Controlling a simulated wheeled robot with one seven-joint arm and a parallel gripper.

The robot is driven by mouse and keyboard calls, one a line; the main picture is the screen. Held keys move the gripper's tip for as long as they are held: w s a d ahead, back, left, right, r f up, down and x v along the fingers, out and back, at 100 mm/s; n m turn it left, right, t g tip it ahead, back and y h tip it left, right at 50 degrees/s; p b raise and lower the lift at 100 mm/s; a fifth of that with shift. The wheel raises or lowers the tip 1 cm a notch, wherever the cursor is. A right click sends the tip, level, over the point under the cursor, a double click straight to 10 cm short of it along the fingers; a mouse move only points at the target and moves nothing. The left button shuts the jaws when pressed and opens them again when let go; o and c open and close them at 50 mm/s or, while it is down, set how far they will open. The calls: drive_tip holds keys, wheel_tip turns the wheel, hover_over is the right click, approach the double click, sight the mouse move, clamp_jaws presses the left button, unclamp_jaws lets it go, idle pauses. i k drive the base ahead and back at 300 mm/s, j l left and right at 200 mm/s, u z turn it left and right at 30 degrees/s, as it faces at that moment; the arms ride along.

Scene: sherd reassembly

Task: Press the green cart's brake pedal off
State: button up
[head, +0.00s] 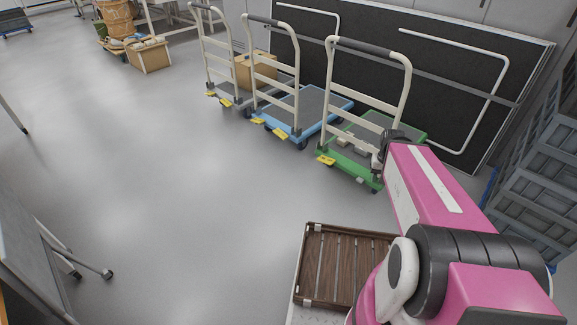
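The green cart (345,173) stands at the right of the head view, with its cream push handle (329,95) upright at its near end. A yellow pedal (326,160) sticks out low at the left of that end. A small grey piece (360,181) shows low on the same edge, further right; I cannot tell whether it is a pedal. My pink arm reaches from the lower right towards this cart. My gripper (380,162) is at the arm's far end, over or in front of the cart's right side. Its fingers are too small and covered to read.
A blue cart (313,126) with two yellow pedals stands left of the green one. A further cart (226,95) carries a cardboard box (256,72). Dark panels (450,75) lean behind. Crates (540,190) stack at right. A slatted wooden tray (340,265) lies in front.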

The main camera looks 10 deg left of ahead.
sight(327, 160)
drive_tip(key=u, duration=0.4)
drive_tip(key=i+j+z, duration=0.15)
drive_tip(key=i+j, duration=0.15)
drive_tip(key=i, duration=0.15)
drive_tip(key=i+j+z, duration=0.15)
drive_tip(key=i+j, duration=0.15)
drive_tip(key=i, duration=0.15)
